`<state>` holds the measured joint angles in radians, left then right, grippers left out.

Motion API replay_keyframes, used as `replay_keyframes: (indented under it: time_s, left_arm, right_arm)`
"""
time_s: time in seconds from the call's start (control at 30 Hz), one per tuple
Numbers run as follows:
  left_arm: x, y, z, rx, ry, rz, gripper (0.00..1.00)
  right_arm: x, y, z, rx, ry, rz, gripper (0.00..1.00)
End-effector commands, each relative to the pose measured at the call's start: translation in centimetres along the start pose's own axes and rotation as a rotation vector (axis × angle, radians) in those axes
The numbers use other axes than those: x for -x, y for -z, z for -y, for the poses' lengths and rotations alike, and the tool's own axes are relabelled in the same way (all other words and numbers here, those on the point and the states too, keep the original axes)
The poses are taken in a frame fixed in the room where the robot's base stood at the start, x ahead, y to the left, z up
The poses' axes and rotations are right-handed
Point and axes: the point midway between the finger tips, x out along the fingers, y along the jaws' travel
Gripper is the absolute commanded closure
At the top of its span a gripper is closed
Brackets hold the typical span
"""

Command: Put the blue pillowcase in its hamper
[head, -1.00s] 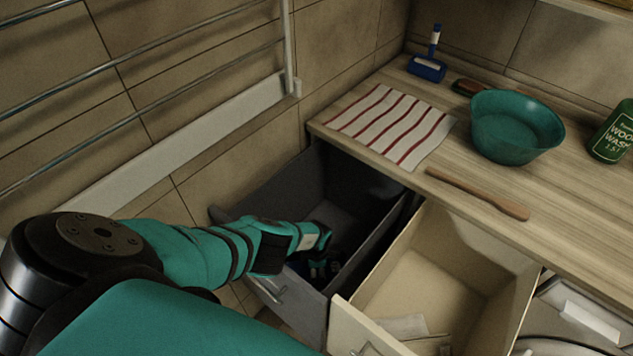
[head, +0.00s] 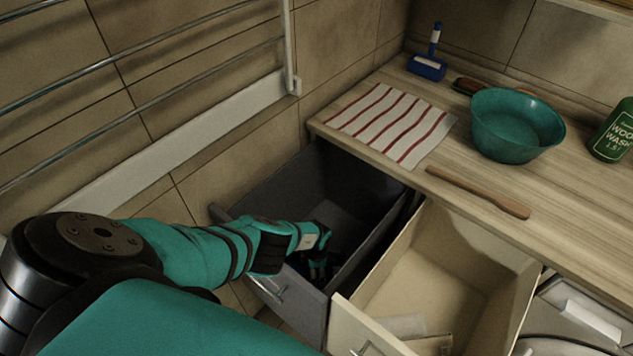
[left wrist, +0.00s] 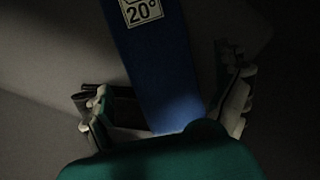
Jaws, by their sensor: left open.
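The blue pillowcase (left wrist: 165,65) shows in the left wrist view as a dark blue strip with a white label reading 20°. It lies between the spread fingers of my left gripper (left wrist: 168,105), with a gap on each side. In the head view my left gripper (head: 318,266) reaches down inside the dark grey pull-out hamper (head: 268,200), fingers open. The hamper's inside is in deep shadow, and I cannot make out the pillowcase there in the head view. My right gripper is not in view.
A cream pull-out hamper (head: 425,285) stands open beside the grey one, with pale items at its bottom. The wooden counter (head: 575,205) above holds a striped cloth (head: 392,124), a teal bowl (head: 515,125), a wooden stick (head: 478,192), a blue-handled roller (head: 428,65) and a green bottle (head: 612,132).

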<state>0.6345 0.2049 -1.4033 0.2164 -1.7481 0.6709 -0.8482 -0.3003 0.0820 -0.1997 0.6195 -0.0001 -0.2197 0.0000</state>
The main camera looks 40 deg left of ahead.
Motion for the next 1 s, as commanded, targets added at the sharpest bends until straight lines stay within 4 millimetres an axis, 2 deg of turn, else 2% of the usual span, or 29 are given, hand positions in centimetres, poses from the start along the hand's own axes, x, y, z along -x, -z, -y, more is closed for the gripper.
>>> replay_keyframes:
  time_s: [0.4,0.6,0.8,1.0]
  left_arm:
    - [8.2,0.0,-0.1,-0.001,-0.001,0.001,0.01]
    - [11.3,0.0,0.0,-0.002,-0.001,0.001,0.01]
    - [12.6,0.0,0.0,-0.001,-0.001,0.0,0.01]
    - [12.7,0.0,0.0,0.0,-0.001,0.0,0.01]
  right_arm:
    - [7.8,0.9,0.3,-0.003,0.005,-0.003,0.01]
    - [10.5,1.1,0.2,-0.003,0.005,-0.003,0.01]
    - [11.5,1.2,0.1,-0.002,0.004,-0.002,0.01]
    - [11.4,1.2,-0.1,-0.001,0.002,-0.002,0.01]
